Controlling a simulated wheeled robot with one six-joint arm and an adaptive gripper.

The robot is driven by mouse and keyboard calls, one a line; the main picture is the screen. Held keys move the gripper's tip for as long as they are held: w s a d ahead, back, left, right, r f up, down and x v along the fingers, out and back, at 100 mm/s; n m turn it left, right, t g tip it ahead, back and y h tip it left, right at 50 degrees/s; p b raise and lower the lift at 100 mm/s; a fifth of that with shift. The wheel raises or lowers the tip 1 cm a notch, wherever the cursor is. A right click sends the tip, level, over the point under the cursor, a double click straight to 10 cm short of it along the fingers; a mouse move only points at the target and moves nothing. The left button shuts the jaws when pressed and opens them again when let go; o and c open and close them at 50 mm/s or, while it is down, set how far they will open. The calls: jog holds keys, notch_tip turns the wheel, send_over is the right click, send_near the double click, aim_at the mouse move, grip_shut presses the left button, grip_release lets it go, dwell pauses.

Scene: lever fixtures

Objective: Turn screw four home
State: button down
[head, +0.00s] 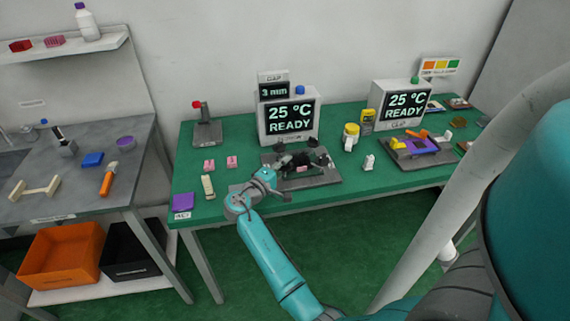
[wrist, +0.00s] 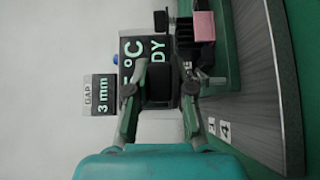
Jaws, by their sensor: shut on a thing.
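The lever fixture is a grey base plate (head: 318,180) with dark clamp parts, on the green table. It also shows, turned sideways, in the wrist view (wrist: 262,80). My gripper (head: 285,162) is at the fixture's left end in the head view. In the wrist view my gripper (wrist: 162,80) has its fingers on either side of a dark knob-like piece (wrist: 160,92), shut on it. The numbers 3 and 4 stand on the plate beside the right finger. Which screw the piece is, I cannot tell for sure. A pink block (wrist: 204,26) sits in the fixture.
A display (head: 290,116) behind reads 25 °C READY, with a gap sign (head: 272,91) reading 3 mm. A red-topped stand (head: 206,130) and small pink blocks (head: 231,161) are to the left. A second fixture (head: 425,152) stands on the right.

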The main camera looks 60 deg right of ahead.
jog(key=shift+m+g+y, duration=0.8)
jog(key=shift+m+g, duration=1)
jog(key=shift+g, duration=1)
jog(key=c, duration=1.3)
grip_release()
jog(key=shift+a, duration=0.1)
jog(key=v, duration=1.2)
jog(key=shift+r, duration=0.1)
